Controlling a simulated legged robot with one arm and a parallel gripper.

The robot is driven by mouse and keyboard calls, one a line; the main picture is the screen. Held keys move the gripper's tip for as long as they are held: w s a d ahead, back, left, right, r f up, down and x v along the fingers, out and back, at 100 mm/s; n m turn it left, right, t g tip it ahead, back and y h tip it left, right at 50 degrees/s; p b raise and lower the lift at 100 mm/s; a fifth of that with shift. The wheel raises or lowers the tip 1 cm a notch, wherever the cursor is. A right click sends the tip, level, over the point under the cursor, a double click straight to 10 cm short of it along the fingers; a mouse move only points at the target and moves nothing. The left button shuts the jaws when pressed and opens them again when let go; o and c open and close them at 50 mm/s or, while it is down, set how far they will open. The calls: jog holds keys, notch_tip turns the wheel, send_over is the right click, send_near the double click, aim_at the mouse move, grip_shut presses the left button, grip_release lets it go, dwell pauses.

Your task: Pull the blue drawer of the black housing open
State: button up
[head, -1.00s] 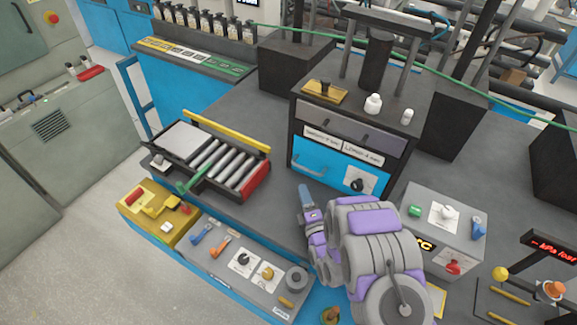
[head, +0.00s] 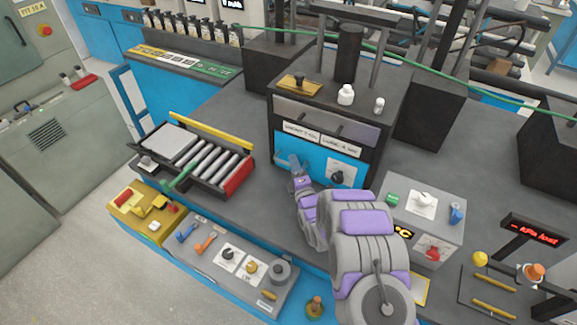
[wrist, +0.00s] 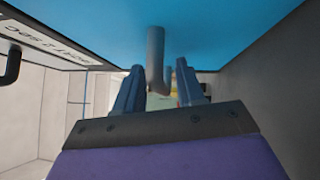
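The black housing (head: 385,101) stands on the grey bench, with the blue drawer (head: 318,167) in its lower front. The drawer looks shut. Its front also fills the top of the wrist view (wrist: 225,25). My gripper (head: 294,161) is at the left part of the drawer front and covers most of the handle in the head view. In the wrist view the grey-blue bar handle (wrist: 155,60) hangs between my two parted fingers (wrist: 158,85), with gaps visible on both sides. I cannot tell how deep the handle sits between them.
A roller tray (head: 200,158) with a red end block stands left of the housing. A grey control box (head: 422,222) is at the right, and a knob panel (head: 228,262) lies at the front left. Bottles (head: 346,95) stand on top of the housing.

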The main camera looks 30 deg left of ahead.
aim_at(280, 153)
jog(key=shift+d+r, duration=0.35)
jog(key=shift+d, duration=0.35)
jog(key=shift+d+r, duration=0.1)
jog(key=shift+r, duration=0.1)
jog(key=a, duration=0.1)
jog(key=a+f, duration=0.1)
jog(key=a, duration=0.1)
jog(key=a+f, duration=0.1)
jog(key=a, duration=0.1)
jog(key=shift+s, duration=0.15)
jog(key=shift+c, duration=0.8)
jog(key=shift+a, duration=0.3)
jog(key=shift+c, duration=0.8)
jog(key=shift+s+f, duration=0.1)
jog(key=shift+c, duration=0.8)
jog(key=d, duration=0.2)
jog(key=shift+d+r, duration=0.35)
grip_shut()
jog(key=shift+w+d+r, duration=0.15)
jog(key=shift+w+d, duration=0.05)
jog(key=shift+d, duration=0.25)
jog(key=shift+s+a+r, duration=0.1)
jog(key=shift+a+r, duration=0.05)
jog(key=shift+a, duration=0.1)
